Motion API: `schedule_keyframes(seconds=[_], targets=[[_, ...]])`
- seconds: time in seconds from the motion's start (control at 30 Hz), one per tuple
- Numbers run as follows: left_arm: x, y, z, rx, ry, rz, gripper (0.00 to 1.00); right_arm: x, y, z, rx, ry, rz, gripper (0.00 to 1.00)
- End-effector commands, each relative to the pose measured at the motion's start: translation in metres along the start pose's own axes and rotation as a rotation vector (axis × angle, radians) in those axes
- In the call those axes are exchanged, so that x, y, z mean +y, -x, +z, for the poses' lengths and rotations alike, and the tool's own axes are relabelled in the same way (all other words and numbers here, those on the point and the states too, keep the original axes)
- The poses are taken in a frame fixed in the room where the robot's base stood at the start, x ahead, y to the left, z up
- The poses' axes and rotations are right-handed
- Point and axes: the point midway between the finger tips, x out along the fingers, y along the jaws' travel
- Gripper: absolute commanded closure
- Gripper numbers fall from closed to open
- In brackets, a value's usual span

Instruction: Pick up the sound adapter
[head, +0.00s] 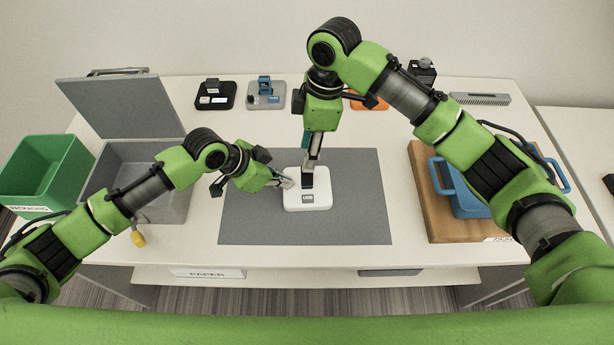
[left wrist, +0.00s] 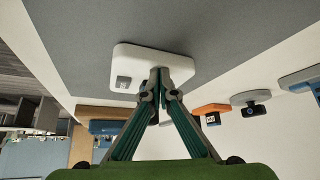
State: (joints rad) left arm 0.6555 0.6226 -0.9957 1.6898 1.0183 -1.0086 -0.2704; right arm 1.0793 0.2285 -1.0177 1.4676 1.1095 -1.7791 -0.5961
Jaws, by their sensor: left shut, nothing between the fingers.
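A white rounded base (head: 306,201) with a small grey label lies on the grey mat; it also shows in the left wrist view (left wrist: 185,62). My left gripper (head: 287,183) is shut and empty, its tips beside the base's left edge; the closed tips also show in the left wrist view (left wrist: 160,78). My right gripper (head: 309,170) points down over the base's back part, where a dark upright piece shows at its tips. I cannot tell whether that piece is a fingertip or a held part. I cannot single out the sound adapter for certain.
A grey box (head: 165,205) with a raised lid and a green bin (head: 40,172) stand at left. Black (head: 215,103), grey (head: 266,104) and orange (head: 371,106) stands line the back. A blue tray (head: 459,206) sits on a wooden board (head: 440,228) at right. The mat (head: 252,222) has free room.

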Motion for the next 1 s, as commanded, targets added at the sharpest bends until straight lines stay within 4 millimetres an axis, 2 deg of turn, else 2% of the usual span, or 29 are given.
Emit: schedule_keyframes(seconds=[0.1,0.37,0.63,0.77,0.97,1.0], targets=[[0.001,-0.001,0.002,-0.004,0.001,0.001,1.00,0.000,-0.021,0.001,0.000,-0.001,-0.001,0.62],[0.001,-0.001,0.002,-0.004,0.001,0.002,1.00,0.003,-0.042,0.003,0.000,-0.004,0.001,0.62],[0.001,-0.001,0.002,-0.004,0.001,0.002,1.00,0.008,-0.079,0.010,0.001,-0.004,0.000,0.62],[0.001,-0.001,0.002,-0.004,0.001,0.003,1.00,0.009,-0.087,0.010,0.001,-0.004,0.002,0.62],[0.001,-0.001,0.002,-0.004,0.001,0.003,1.00,0.009,-0.087,0.010,0.001,-0.004,0.002,0.62],[0.001,-0.001,0.002,-0.004,0.001,0.003,1.00,0.009,-0.087,0.010,0.001,-0.004,0.002,0.70]])
